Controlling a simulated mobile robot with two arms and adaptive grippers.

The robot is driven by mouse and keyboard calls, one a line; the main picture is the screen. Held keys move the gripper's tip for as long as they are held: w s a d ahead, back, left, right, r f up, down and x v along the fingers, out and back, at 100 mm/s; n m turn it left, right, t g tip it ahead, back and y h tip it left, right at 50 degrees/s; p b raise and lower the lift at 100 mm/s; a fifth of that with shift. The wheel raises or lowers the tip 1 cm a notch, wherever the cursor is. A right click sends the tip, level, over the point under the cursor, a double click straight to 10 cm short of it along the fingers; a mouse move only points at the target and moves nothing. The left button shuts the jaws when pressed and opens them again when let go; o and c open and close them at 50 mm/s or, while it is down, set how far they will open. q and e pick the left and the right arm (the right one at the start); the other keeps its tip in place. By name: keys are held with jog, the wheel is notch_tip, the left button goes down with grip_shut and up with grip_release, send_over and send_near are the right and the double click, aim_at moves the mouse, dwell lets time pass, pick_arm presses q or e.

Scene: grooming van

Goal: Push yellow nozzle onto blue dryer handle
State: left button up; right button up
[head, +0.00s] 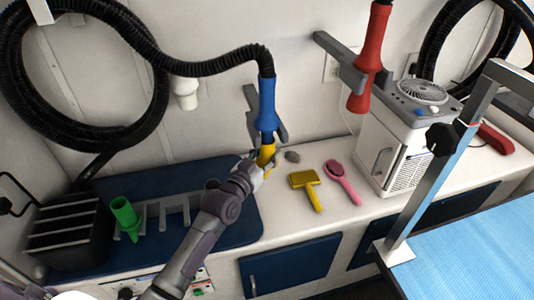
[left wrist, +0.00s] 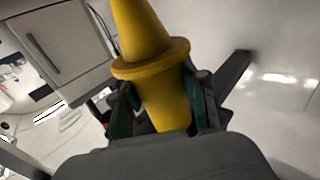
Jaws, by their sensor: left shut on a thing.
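The blue dryer handle (head: 267,106) hangs at the end of a black hose, in a grey wall bracket (head: 282,130). The yellow nozzle (head: 266,153) is directly below the handle's lower end. They look close together, but I cannot tell whether they touch or overlap. My left gripper (head: 257,163) is shut on the nozzle, from below and in front. In the left wrist view, the nozzle (left wrist: 153,55) with its raised collar stands between the fingers of my left gripper (left wrist: 163,103). The blue handle cannot be made out there. My right gripper is not in view.
A red dryer handle (head: 369,60) hangs in another bracket at right.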

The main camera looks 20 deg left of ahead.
pick_arm(q)
jog(key=shift+r+p, duration=0.85)
jog(key=shift+r, duration=0.05)
dwell(0.3)
jog(key=o, duration=1.4)
jog(key=shift+c, duration=0.2)
jog(key=shift+f, duration=0.1)
